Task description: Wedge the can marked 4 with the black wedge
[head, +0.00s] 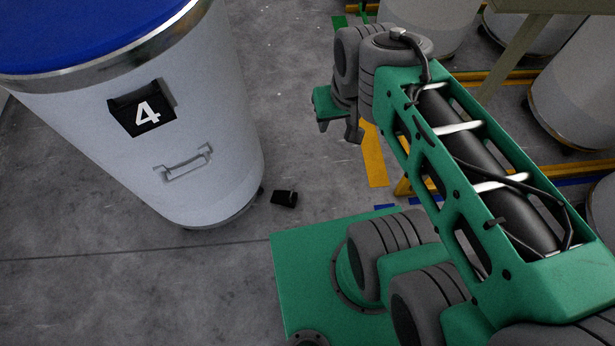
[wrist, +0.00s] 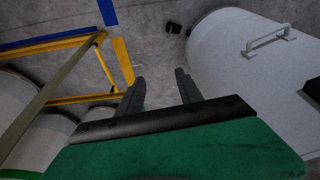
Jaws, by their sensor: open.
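The can marked 4 (head: 205,140) is a large grey-white drum with a blue top and a black number plate, upright at the left in the head view. It also shows at the right of the wrist view (wrist: 265,60). The black wedge (head: 285,198) lies on the floor just right of the can's base, close to a small dark caster. In the wrist view the wedge (wrist: 173,28) is small, at the top beside the can. My gripper (wrist: 162,88) is open and empty, its two fingers apart, well short of the wedge. In the head view my gripper (head: 338,125) hangs above the floor, right of the can.
Yellow floor rails (head: 500,78) and yellow and blue floor markings lie to the right. Several other grey cans (head: 575,95) stand behind them. A pale slanted beam (head: 513,50) crosses the upper right.

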